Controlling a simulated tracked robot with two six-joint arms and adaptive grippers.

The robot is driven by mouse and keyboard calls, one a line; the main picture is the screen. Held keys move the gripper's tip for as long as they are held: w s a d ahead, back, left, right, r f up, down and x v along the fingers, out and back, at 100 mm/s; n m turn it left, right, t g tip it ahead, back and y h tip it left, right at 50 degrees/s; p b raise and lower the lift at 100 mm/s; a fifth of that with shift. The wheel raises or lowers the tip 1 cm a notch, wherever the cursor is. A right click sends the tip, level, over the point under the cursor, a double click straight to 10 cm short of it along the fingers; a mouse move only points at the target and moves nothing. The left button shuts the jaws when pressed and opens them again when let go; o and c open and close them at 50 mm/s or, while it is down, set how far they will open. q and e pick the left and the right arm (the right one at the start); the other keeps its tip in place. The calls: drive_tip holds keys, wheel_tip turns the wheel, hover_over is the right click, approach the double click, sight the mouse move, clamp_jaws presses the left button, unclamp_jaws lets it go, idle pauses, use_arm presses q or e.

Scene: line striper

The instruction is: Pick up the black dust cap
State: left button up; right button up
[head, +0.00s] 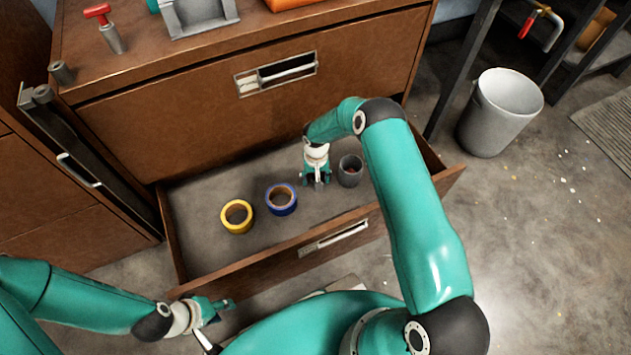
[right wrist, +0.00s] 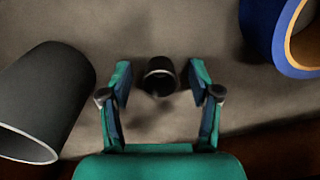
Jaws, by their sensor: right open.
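The black dust cap (right wrist: 160,76) is a small dark cylinder on the drawer floor, between the fingertips of my right gripper (right wrist: 157,85) in the right wrist view. The fingers are open, with a gap on each side of the cap. In the head view my right gripper (head: 316,184) reaches down into the open drawer (head: 200,250), and I cannot make out the cap there. My left gripper (head: 217,308) is in front of the drawer, away from the cap; its finger opening is unclear.
A grey cup (head: 350,171) stands right beside my right gripper. A blue tape roll (head: 282,208) and a yellow tape roll (head: 228,226) lie to the left in the drawer. The drawer's front wall (head: 270,262) is near. A white bin (head: 480,125) stands on the floor.

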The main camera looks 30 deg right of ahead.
drive_tip(key=c, duration=0.9)
drive_tip(key=shift+o, duration=0.2)
drive_tip(key=shift+r, duration=0.1)
